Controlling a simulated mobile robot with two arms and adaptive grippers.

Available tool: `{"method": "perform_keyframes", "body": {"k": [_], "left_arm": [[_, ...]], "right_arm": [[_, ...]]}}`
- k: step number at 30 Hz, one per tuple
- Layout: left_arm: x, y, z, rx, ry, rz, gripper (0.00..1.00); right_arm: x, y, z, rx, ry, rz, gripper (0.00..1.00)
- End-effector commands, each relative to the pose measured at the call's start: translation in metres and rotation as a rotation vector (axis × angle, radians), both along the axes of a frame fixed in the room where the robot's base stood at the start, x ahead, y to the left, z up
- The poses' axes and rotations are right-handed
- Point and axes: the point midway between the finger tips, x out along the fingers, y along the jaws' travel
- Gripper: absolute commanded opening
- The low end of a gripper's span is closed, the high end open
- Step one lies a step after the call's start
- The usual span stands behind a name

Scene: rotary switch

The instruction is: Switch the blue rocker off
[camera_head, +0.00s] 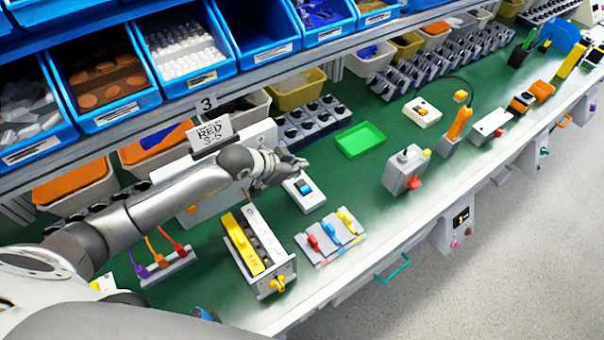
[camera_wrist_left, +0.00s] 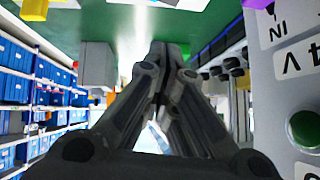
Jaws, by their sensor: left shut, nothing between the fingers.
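The blue rocker (camera_head: 303,187) sits on a small white switch box (camera_head: 308,201) on the green bench, near the middle of the head view. My left gripper (camera_head: 298,165) is just behind and above the box, with its fingers over its far side. I cannot tell whether it touches the box. In the left wrist view the left gripper (camera_wrist_left: 165,58) is shut, its fingers together and empty. The rocker cannot be made out clearly in that view. My right gripper is not in view.
A yellow-handled switch block (camera_head: 245,245) and a panel of coloured levers (camera_head: 330,240) stand in front of the rocker box. A green tray (camera_head: 360,140) lies behind right, and a grey box with a red button (camera_head: 405,172) stands right. Blue bins (camera_head: 185,45) line the shelf above.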

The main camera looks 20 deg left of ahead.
Motion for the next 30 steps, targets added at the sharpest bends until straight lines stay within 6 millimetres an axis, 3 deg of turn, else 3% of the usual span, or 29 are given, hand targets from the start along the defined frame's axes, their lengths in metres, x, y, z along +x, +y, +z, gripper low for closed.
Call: {"method": "perform_keyframes", "body": {"k": [6, 15, 30], "left_arm": [[0.022, -0.014, -0.024, -0.002, 0.003, 0.0, 0.0], [0.023, -0.009, -0.058, -0.001, 0.002, -0.001, 0.0], [0.024, -0.007, -0.066, 0.001, 0.001, -0.001, 0.0]], "right_arm": [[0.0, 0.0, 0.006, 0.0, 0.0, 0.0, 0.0], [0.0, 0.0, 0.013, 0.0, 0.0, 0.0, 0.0], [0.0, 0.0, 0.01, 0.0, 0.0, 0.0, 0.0]]}}
